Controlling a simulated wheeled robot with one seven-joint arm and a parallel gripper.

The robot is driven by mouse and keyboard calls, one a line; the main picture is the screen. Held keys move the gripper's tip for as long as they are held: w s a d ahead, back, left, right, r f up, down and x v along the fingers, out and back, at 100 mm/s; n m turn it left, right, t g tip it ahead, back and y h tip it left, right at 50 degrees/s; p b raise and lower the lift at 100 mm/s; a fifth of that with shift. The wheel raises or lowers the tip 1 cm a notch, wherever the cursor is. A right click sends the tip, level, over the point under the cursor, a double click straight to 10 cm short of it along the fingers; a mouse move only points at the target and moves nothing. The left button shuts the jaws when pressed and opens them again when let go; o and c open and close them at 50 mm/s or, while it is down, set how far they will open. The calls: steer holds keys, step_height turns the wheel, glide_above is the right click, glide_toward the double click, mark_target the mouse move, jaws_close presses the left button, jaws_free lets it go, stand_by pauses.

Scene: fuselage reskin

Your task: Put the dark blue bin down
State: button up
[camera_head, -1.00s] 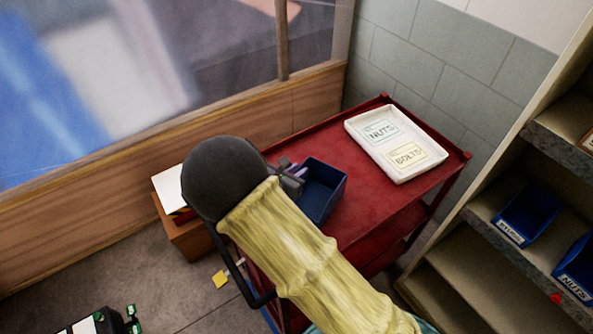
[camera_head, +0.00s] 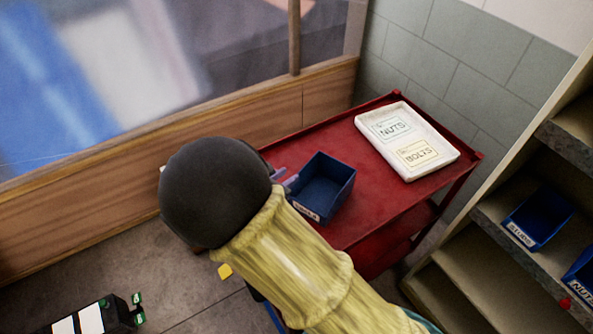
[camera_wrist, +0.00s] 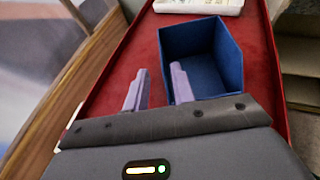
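The dark blue bin (camera_head: 330,195) stands upright on the red cart top (camera_head: 385,205), with a white label on its near side. It looks empty. In the wrist view the bin (camera_wrist: 218,60) is ahead and to the right. My gripper (camera_wrist: 158,85) has its two fingers apart with nothing clearly held between them. The right finger overlaps the bin's left wall in the picture, and the left finger is over the red surface. In the head view my gripper (camera_head: 285,181) is at the bin's left side, partly hidden by my dark wrist. I cannot tell if a finger still touches the bin.
A white tray (camera_head: 446,160) with NUTS and BOLTS labels lies at the cart's back right. Shelves (camera_head: 455,290) at the right hold blue bins (camera_head: 540,218). A wood-framed window wall (camera_head: 100,205) runs along the left. A green-and-black item (camera_head: 100,316) is on the floor.

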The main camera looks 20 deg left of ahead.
steer(key=shift+v, duration=1.15)
steer(key=d+m+g+h, duration=0.2)
steer(key=d+m+g, duration=0.9)
steer(key=d, duration=1)
steer(key=s+d+r+m+y, duration=0.2)
steer(key=d+m, duration=0.4)
steer(key=m, duration=0.4)
steer(key=s+d+r+m+y, duration=0.2)
steer(key=d+m, duration=0.5)
steer(key=m, duration=0.4)
steer(key=shift+s+d+r+t+y, duration=0.25)
steer(key=shift+s+y, duration=0.25)
steer(key=shift+y, duration=0.6)
steer(key=shift+f, duration=0.1)
